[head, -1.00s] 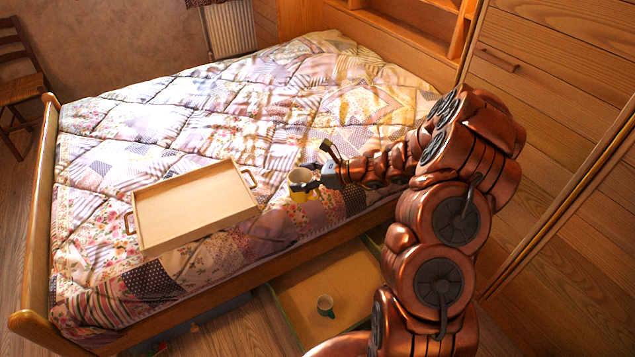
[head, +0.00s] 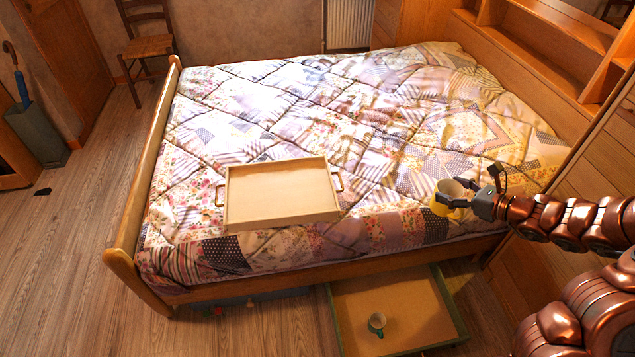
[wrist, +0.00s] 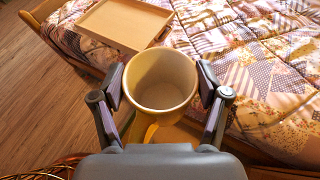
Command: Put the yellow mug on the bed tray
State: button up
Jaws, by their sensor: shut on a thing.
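The yellow mug (head: 444,199) is upright between the fingers of my gripper (head: 462,193), which is shut on it near the bed's front edge. In the wrist view the yellow mug (wrist: 160,82) is seen from above, empty, its handle towards me, with a finger of my gripper (wrist: 160,90) on each side. The bed tray (head: 280,193), a shallow light wooden tray with side handles, lies on the quilt to the left of the mug, with a gap between. The tray (wrist: 125,22) also shows at the top of the wrist view.
The patchwork quilt (head: 390,150) covers the bed. A footboard (head: 150,170) stands at the left, shelves (head: 545,45) at the right. Quilt between mug and tray is clear.

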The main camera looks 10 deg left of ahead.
aim_at(280, 198)
jog(key=z, duration=2)
jog(key=k, duration=0.6)
jog(key=u, duration=4.3)
jog(key=i, duration=1.75)
jog(key=z, duration=1.15)
